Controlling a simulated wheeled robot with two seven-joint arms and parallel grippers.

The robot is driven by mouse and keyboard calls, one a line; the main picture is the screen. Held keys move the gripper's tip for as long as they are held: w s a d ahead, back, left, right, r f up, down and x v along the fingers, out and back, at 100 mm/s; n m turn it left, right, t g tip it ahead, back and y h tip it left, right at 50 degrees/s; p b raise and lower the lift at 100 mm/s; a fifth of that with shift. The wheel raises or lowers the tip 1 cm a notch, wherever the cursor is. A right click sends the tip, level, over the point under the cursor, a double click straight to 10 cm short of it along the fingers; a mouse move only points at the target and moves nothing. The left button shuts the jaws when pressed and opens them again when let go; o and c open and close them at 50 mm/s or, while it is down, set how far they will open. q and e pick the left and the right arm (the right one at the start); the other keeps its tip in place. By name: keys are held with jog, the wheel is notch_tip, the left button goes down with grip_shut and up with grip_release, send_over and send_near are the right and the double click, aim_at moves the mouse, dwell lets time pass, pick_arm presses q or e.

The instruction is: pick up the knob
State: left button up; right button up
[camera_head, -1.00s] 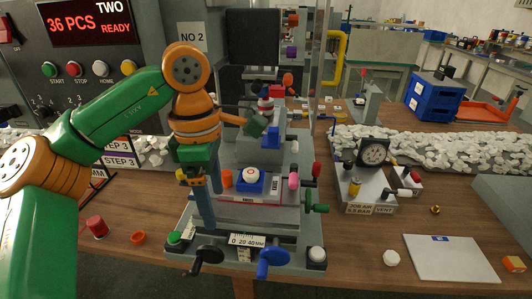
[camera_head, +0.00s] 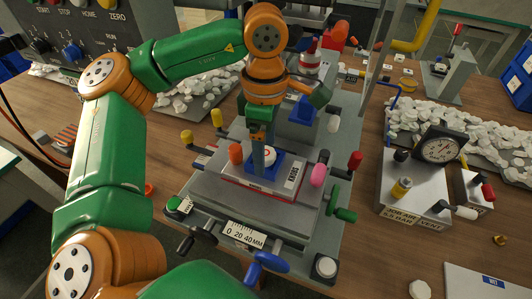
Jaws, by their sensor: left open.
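A white knob (camera_head: 271,152) sits in a blue nest (camera_head: 277,166) on the pad printer's grey slide, beside a plate labelled KNOBS (camera_head: 291,178). My left gripper (camera_head: 259,163) points down in front of the nest, with its fingers partly covering the knob and the nest's left side. It is open with nothing seen between the fingers; whether they touch the knob cannot be told. My right gripper is out of view.
Coloured handles surround the slide, among them a pink one (camera_head: 318,175), a red one (camera_head: 355,160) and a green one (camera_head: 344,214). A gauge box (camera_head: 408,190) stands to the right. White pieces are heaped behind.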

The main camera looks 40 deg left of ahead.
pick_arm(q)
jog(key=shift+w, duration=0.1)
jog(key=c, duration=0.7)
grip_shut()
jog(key=shift+r, duration=0.1)
